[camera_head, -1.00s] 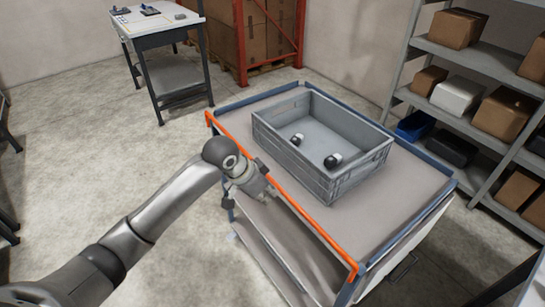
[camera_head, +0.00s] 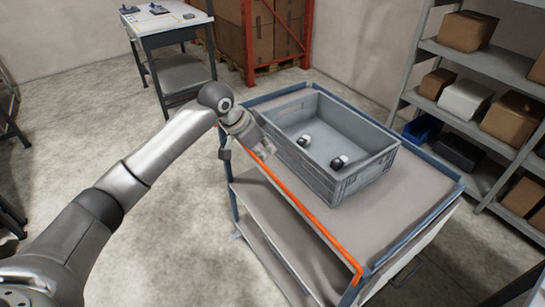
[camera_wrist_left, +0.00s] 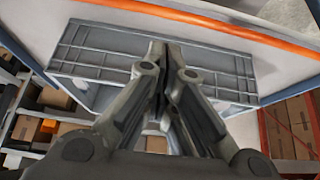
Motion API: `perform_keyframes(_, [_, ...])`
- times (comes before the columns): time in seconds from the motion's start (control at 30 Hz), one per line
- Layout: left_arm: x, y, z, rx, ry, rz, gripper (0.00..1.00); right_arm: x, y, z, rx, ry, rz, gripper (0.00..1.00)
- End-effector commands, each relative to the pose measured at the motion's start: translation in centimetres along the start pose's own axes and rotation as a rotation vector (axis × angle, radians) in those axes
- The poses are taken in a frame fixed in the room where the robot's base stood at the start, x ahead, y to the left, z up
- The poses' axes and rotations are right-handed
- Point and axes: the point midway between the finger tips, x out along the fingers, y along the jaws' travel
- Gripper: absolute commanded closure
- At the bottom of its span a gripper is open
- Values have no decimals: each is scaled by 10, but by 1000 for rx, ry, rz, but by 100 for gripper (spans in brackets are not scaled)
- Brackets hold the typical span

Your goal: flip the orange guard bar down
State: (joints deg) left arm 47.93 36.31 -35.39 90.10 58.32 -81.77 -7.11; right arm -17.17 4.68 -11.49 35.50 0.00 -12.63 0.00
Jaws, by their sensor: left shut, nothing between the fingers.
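The orange guard bar (camera_head: 311,218) runs along the near left edge of the cart's top, level with the tabletop edge. Its far part is hidden behind my left gripper (camera_head: 266,152). The bar also crosses the top of the left wrist view (camera_wrist_left: 215,25). My left gripper is shut and empty, with its fingertips together (camera_wrist_left: 165,48). In the head view it overlaps the bar's far part and the near wall of the grey crate. I cannot tell whether it touches either. My right gripper is not in view.
The grey crate (camera_head: 345,188) stands on the cart top (camera_head: 400,215), close to the bar, with two small black-and-white objects inside. A shelf (camera_head: 485,62) with boxes stands at right, a small table (camera_head: 165,22) at back left.

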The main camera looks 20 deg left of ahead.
Motion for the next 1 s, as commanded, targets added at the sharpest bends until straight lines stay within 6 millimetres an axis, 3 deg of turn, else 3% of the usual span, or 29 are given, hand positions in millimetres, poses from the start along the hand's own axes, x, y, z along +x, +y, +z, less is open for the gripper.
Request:
perform_keyframes(0.3, [56,2,0,-2,-3,3,100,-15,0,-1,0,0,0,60])
perform_keyframes(0.5, [81,1,0,-1,-3,1,100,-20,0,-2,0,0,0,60])
perform_keyframes(1.0, [92,1,1,1,-1,0,100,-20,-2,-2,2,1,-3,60])
